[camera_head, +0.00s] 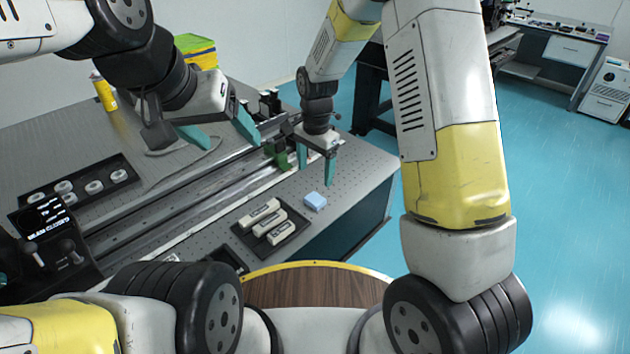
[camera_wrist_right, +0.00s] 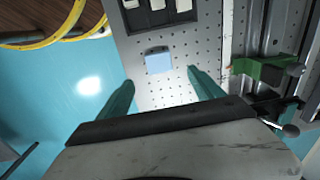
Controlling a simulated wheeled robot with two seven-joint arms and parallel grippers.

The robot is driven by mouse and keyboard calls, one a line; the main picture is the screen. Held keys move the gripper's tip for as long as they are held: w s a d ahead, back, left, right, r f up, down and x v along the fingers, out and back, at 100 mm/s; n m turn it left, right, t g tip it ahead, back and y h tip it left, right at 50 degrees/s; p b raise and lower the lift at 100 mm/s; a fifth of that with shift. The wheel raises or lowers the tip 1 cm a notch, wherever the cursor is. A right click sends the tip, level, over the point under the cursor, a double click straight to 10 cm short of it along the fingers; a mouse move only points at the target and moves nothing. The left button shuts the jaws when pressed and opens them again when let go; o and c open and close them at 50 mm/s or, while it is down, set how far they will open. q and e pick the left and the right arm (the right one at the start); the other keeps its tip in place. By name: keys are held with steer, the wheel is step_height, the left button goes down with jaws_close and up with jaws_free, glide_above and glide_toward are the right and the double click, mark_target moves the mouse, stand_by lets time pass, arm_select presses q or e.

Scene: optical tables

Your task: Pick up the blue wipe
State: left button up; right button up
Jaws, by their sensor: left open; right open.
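The blue wipe (camera_head: 315,201) is a small light-blue folded square lying flat on the perforated table top, right of a black tray. In the right wrist view the wipe (camera_wrist_right: 158,61) lies ahead of the fingertips, between their lines and apart from both. My right gripper (camera_head: 316,168) is open and empty above the table, behind the wipe in the head view; its teal fingers also show in the right wrist view (camera_wrist_right: 160,78). My left gripper (camera_head: 230,142) is open and empty above the rails at the left, well away from the wipe.
A black tray (camera_head: 240,237) with several white-labelled pieces lies left of the wipe. A green-based mount (camera_wrist_right: 262,72) stands close to my right gripper. Metal rails (camera_head: 190,200) cross the table. The table's right edge is near the wipe. A yellow bottle (camera_head: 103,91) stands at the back left.

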mark_target(315, 198)
steer(key=shift+w+a+f, duration=0.1)
steer(key=shift+a+f, duration=0.1)
steer(key=shift+f, duration=0.35)
steer(key=shift+w+a+f, duration=0.1)
steer(key=shift+a+f, duration=0.05)
steer(key=shift+f, duration=0.35)
steer(key=f, duration=0.7)
steer(key=shift+s+d+f, duration=0.15)
steer(key=shift+d+f, duration=0.15)
steer(key=c, duration=1.4)
steer(key=shift+r, duration=0.1)
steer(key=shift+r, duration=0.6)
step_height(315, 198, up, 2)
steer(key=shift+r, duration=0.15)
steer(key=s, duration=0.5)
steer(key=s+r, duration=0.1)
steer(key=s, duration=1)
steer(key=shift+r, duration=0.2)
